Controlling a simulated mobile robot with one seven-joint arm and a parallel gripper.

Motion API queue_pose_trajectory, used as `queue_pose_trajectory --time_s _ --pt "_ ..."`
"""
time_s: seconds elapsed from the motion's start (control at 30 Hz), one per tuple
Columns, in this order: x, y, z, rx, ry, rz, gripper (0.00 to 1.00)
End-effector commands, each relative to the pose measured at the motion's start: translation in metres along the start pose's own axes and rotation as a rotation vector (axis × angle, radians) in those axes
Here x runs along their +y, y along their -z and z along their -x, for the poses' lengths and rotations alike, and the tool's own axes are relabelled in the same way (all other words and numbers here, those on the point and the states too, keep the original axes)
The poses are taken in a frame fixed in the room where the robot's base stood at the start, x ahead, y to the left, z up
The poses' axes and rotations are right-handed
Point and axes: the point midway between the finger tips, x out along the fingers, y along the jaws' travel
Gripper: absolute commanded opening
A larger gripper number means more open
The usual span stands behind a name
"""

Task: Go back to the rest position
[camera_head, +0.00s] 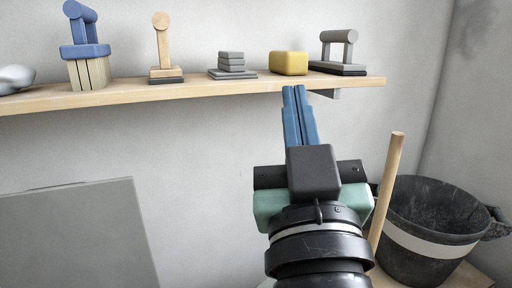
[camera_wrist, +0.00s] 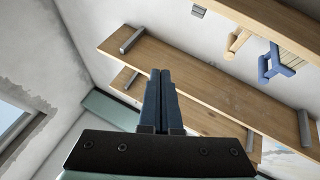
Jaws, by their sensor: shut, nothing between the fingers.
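My gripper (camera_head: 295,90) points up and away in front of the wall, with its blue fingers pressed together and nothing between them. In the head view its fingertips overlap the front edge of the wooden shelf (camera_head: 200,92), near the yellow block; I cannot tell whether they touch it. In the wrist view the shut fingers (camera_wrist: 161,73) show in the middle, with the underside of a wooden shelf (camera_wrist: 185,75) beyond them.
On the shelf stand a blue-topped block stack (camera_head: 85,51), a wooden figure (camera_head: 163,45), grey slabs (camera_head: 231,62), a yellow block (camera_head: 289,63) and a grey arch (camera_head: 338,48). A black bucket (camera_head: 425,220) and wooden pole (camera_head: 387,190) stand right. A grey panel (camera_head: 75,235) is lower left.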

Motion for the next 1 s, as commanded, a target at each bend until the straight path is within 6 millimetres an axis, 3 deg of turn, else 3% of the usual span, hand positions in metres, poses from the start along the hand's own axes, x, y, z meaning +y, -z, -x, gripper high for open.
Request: queue_pose_trajectory --time_s 0.03,0.17,0.2,0.5,0.7,1.0 --pt "-0.013 0.042 0.002 0.108 -0.002 -0.030 0.00" --pt "-0.033 0.137 0.024 0.364 -0.010 -0.125 0.00" --pt "-0.026 0.153 0.004 0.331 -0.016 -0.116 0.00" --pt "-0.015 0.232 -0.043 0.319 -0.017 -0.111 0.00" --pt "-0.011 0.274 -0.067 0.317 -0.017 -0.111 0.00" --pt "-0.009 0.289 -0.075 0.316 -0.016 -0.111 0.00"
